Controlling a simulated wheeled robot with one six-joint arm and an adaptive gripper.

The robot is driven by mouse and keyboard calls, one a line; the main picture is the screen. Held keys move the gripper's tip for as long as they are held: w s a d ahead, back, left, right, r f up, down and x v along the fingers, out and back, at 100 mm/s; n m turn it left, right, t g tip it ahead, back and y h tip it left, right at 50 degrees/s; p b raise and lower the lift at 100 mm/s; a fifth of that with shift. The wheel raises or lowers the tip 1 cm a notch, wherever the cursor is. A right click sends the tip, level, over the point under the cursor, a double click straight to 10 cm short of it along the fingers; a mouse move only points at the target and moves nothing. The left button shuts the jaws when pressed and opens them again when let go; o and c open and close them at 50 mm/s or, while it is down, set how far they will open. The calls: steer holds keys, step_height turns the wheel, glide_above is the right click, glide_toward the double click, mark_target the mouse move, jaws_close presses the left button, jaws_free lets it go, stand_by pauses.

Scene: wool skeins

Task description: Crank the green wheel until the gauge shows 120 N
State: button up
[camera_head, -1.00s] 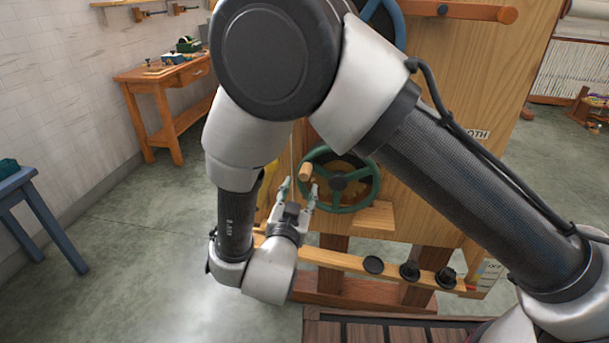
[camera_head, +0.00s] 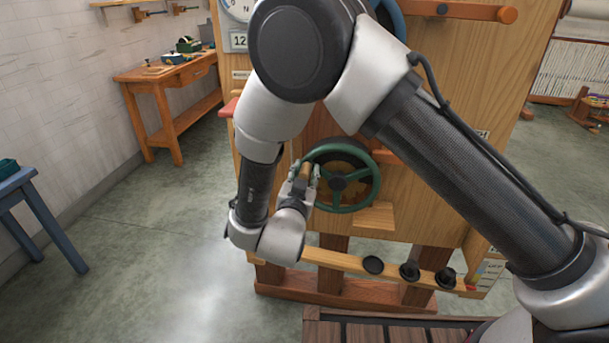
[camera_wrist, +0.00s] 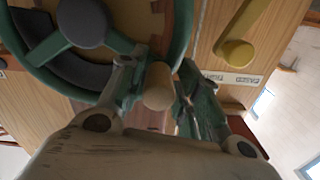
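The green wheel (camera_head: 341,178) stands upright on the wooden machine front. It fills the upper left of the wrist view (camera_wrist: 85,22). Its wooden handle knob (camera_wrist: 158,88) is between my gripper's two fingertips (camera_wrist: 160,82), with a finger close on either side. Whether both fingers press on the knob is not clear. In the head view my gripper (camera_head: 305,172) is at the wheel's left rim. The gauge (camera_head: 237,10) is at the top left of the machine, cut by the picture edge. Its display (camera_head: 239,41) shows "12"; my arm hides anything further right.
Below the wheel a rail (camera_head: 335,259) carries several black knobs. A workbench (camera_head: 165,78) and a blue stool (camera_head: 20,190) stand left. The floor between is clear.

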jaws_close()
steer(key=shift+d+r+m, duration=0.3)
steer(key=shift+r+m, duration=0.2)
steer(key=shift+m, duration=0.2)
steer(key=o, duration=0.5)
jaws_free()
steer(key=shift+o, duration=0.2)
steer(key=s+a, duration=0.1)
steer(key=s, duration=1.1)
